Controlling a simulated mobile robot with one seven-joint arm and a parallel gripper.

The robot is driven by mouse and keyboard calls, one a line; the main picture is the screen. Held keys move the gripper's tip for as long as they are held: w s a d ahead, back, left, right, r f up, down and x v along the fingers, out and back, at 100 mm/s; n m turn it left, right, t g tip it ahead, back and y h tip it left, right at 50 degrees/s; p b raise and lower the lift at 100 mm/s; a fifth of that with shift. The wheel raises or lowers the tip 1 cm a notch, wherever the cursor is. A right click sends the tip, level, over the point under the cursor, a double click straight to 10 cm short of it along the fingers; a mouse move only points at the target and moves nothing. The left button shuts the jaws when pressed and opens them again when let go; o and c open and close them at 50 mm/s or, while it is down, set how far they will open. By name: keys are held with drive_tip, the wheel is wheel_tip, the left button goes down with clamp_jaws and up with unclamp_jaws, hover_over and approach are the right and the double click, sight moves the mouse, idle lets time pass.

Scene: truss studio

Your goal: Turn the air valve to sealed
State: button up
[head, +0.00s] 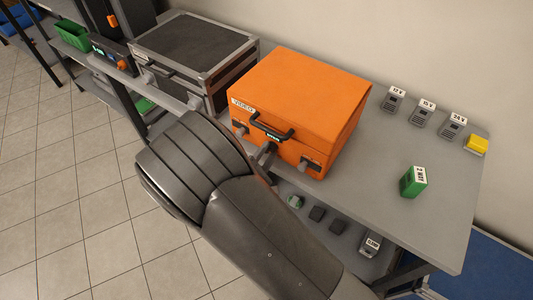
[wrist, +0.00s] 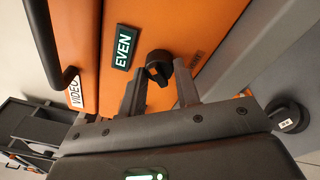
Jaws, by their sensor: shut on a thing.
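The air valve (wrist: 158,62) is a dark round knob with a raised grip on the front of the orange case (head: 310,100). In the wrist view, my gripper (wrist: 162,80) has its two fingers on either side of the knob and is shut on it. A dark sign (wrist: 122,47) beside the valve reads "EVEN". In the head view, my arm covers much of the area before the case, and the valve cannot be made out clearly.
The orange case has a dark handle (head: 270,130) and stands on a grey bench (head: 370,200). A black case (head: 195,50) stands to its left. A green block (head: 413,181) and a yellow block (head: 476,145) lie to the right. Another dark knob (wrist: 288,115) shows in the wrist view.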

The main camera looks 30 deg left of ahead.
drive_tip(key=n+h, duration=0.1)
drive_tip(key=n, duration=0.7)
drive_tip(key=n+g, duration=0.1)
drive_tip(key=n, duration=0.7)
drive_tip(key=shift+r+h, duration=0.15)
drive_tip(key=shift+h, duration=0.25)
drive_tip(key=shift+n, duration=0.4)
drive_tip(key=o, duration=1)
drive_tip(key=shift+c, duration=0.2)
drive_tip(key=shift+s, duration=0.1)
